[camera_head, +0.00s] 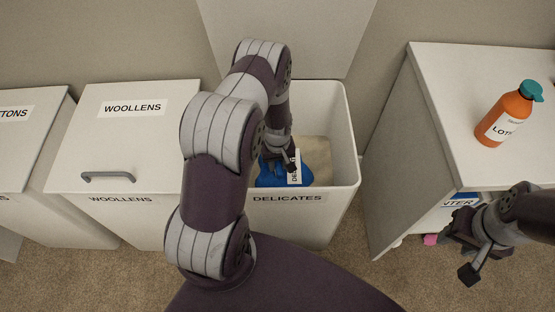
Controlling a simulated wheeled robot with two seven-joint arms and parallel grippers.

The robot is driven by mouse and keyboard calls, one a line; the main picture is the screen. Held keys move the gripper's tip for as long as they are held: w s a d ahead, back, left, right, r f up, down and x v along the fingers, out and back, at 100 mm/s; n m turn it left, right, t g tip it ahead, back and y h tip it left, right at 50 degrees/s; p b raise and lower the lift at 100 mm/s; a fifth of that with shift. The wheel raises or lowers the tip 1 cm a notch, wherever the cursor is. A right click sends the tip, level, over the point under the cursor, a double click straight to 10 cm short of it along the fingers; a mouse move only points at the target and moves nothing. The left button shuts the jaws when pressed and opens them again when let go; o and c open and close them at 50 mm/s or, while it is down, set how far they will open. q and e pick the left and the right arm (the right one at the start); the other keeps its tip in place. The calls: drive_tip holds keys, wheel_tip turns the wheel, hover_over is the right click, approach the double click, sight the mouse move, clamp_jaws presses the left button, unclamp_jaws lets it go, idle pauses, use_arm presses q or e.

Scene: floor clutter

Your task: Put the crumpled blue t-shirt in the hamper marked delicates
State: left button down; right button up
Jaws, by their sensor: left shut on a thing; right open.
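The crumpled blue t-shirt (270,177) is inside the open hamper marked delicates (345,150). My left gripper (279,162) reaches down into this hamper and is shut on the shirt. My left arm hides the hamper's left side and part of the shirt. A white label with partly hidden letters shows against the shirt. I cannot tell whether the shirt touches the hamper's bottom. My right gripper (470,258) is open and empty at the lower right, in front of a white cabinet.
The delicates lid (300,35) stands raised at the back. A closed woollens hamper (130,135) with a grey handle and another closed hamper (25,140) stand to the left. An orange bottle (506,118) stands on the white cabinet (450,85). A pink thing (430,239) lies low near the cabinet.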

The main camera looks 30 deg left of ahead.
use_arm(q)
drive_tip(key=shift+f, duration=0.55)
drive_tip(key=c, duration=0.8)
unclamp_jaws()
